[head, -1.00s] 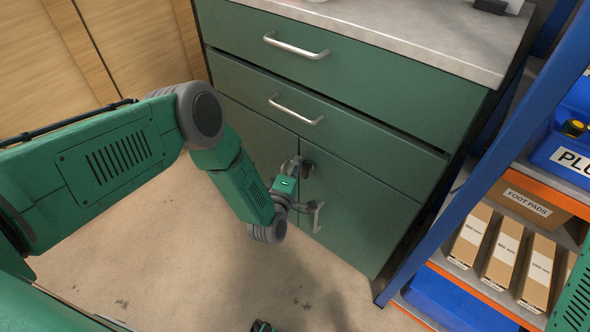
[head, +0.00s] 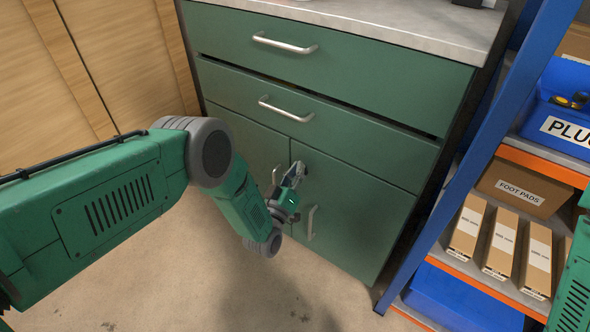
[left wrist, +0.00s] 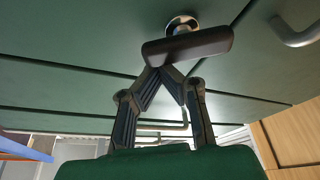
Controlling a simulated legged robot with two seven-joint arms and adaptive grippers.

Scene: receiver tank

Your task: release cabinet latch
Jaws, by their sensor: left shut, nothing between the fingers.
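The green cabinet (head: 345,205) has two lower doors under two drawers. In the left wrist view its latch is a dark lever (left wrist: 195,46) on a round silver base (left wrist: 182,24). The lever lies nearly crosswise in that picture, its right end slightly higher. My left gripper (head: 298,168) is in front of the doors near their meeting edge and hides the latch in the head view. In the left wrist view its fingers (left wrist: 166,70) are shut and empty, tips at the lever's near edge; I cannot tell whether they touch. My right gripper is out of view.
A silver door handle (head: 311,223) is close below the left gripper. Drawer handles (head: 286,109) stick out above. A blue-framed shelf rack (head: 455,165) with boxes stands to the right, and a wooden wall (head: 105,60) to the left. The floor in front is bare.

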